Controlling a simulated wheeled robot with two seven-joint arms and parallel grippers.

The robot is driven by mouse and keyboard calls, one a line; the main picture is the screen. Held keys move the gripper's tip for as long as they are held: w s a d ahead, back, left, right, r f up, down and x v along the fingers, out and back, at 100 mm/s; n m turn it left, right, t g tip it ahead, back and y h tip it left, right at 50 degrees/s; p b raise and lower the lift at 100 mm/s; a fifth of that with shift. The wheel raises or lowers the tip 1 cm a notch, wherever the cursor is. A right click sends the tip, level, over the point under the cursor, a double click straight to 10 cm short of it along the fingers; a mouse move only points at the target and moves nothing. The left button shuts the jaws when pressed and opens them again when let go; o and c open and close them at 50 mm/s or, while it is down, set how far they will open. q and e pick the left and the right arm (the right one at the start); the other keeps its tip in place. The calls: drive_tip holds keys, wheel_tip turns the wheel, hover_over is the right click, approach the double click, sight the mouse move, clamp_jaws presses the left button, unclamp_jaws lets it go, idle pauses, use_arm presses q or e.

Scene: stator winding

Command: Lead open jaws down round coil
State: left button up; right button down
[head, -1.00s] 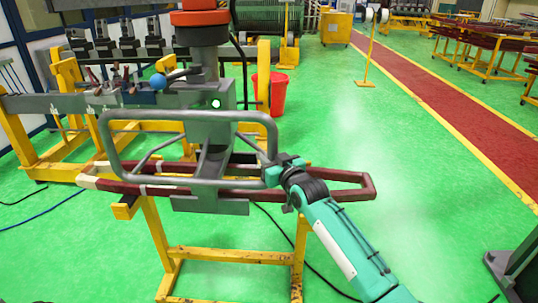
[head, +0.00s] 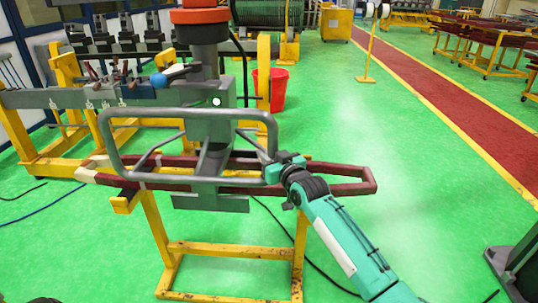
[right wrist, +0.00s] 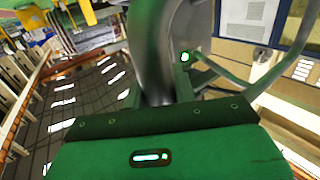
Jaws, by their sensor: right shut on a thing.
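The dark red coil (head: 338,188) is a long narrow loop with pale ends at left, lying on a yellow stand (head: 160,240). The grey lifting tool with its jaws (head: 210,203) hangs over the coil's middle; its lower grey plate shows in front of and below the coil. Whether the jaws surround the coil is hidden. My right gripper (head: 272,172) is shut on the tool's grey tubular handle (head: 195,113) at its lower right corner. The handle also shows between the fingers in the right wrist view (right wrist: 150,45). My left gripper is not in view.
A grey column with an orange collar (head: 198,16) rises above the tool. A lever with a blue ball (head: 158,80) sticks out left. A yellow rack (head: 32,150) stands behind left, a red bucket (head: 279,90) behind.

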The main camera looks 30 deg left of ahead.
idle(0.4)
drive_tip(key=c, duration=1.1)
unclamp_jaws()
drive_tip(key=shift+o, duration=0.2)
